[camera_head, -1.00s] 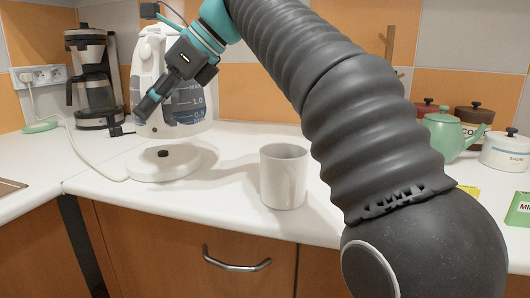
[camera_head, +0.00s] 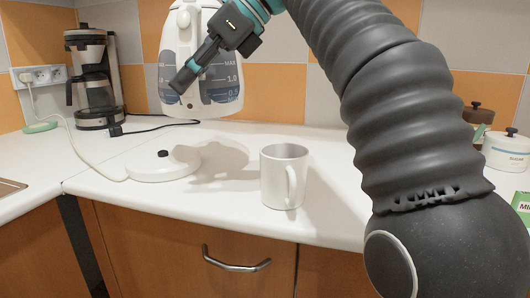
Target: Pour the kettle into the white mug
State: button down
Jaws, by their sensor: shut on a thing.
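The kettle (camera_head: 203,92) is white with a grey level window marked with numbers. It hangs in the air above the counter, roughly upright, and its top is cut off by the picture edge.
The round white kettle base (camera_head: 160,167) with a black knob sits left of the mug, its cord running left. A coffee maker (camera_head: 92,85) stands at the back left. Canisters (camera_head: 507,150) and a green box (camera_head: 521,205) are at the right. The counter around the mug is clear.

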jog(key=shift+w+x, duration=1.3)
jog(key=shift+x, duration=5.9)
jog(key=shift+w+a+r+v, duration=0.1)
jog(key=shift+a+v, duration=0.05)
jog(key=shift+v, duration=3.2)
jog(key=shift+w+a+r+v, duration=0.1)
jog(key=shift+r+v, duration=0.05)
jog(key=shift+v, duration=3.2)
jog(key=shift+f, duration=0.1)
